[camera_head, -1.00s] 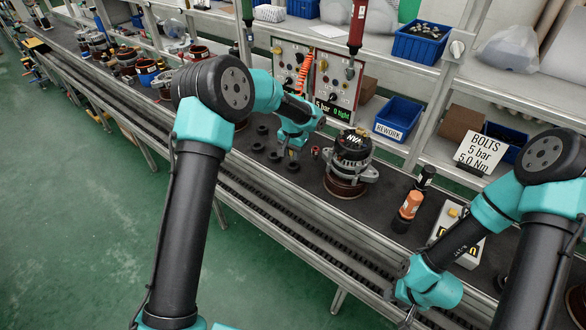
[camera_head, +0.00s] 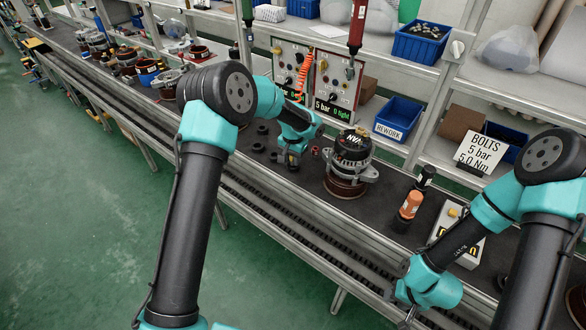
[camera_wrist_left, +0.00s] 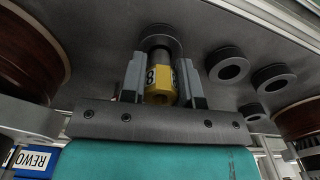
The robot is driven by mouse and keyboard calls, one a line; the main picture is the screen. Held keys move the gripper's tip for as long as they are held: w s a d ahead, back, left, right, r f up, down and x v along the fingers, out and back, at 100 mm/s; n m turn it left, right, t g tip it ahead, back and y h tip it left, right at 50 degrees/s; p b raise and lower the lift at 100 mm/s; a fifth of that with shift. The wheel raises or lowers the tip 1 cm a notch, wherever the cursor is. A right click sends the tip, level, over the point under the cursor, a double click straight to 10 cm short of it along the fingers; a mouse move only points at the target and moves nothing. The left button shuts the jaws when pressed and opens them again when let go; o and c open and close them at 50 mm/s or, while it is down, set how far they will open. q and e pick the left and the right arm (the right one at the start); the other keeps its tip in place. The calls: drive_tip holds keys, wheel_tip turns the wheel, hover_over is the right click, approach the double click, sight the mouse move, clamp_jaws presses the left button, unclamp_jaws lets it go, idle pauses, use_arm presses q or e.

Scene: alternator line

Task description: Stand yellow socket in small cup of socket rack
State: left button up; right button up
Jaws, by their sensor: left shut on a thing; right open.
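My left gripper (camera_head: 292,163) is low over the belt, left of the alternator. In the left wrist view my left gripper (camera_wrist_left: 162,82) is shut on the yellow socket (camera_wrist_left: 160,80), one finger on each side. The socket's dark far end meets a dark round cup (camera_wrist_left: 153,33) of the socket rack. I cannot tell how deep it sits in the cup. Other empty-looking cups show in the left wrist view, such as one (camera_wrist_left: 228,66) to the right. In the head view the socket is hidden by the gripper. My right gripper (camera_head: 407,314) is open near the front rail.
The alternator (camera_head: 348,165) on its brown base stands right of my left gripper. A small red piece (camera_head: 315,151) lies between the left gripper and the alternator. Blue bins sit behind.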

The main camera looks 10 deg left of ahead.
use_arm(q)
drive_tip(key=shift+s+f, duration=0.1)
drive_tip(key=shift+f, duration=0.75)
idle(1.5)
drive_tip(key=shift+r, duration=2.55)
drive_tip(key=shift+r, duration=0.1)
drive_tip(key=shift+r, duration=0.55)
drive_tip(key=shift+f, duration=0.1)
drive_tip(key=shift+f, duration=2.3)
drive_tip(key=shift+f, duration=0.75)
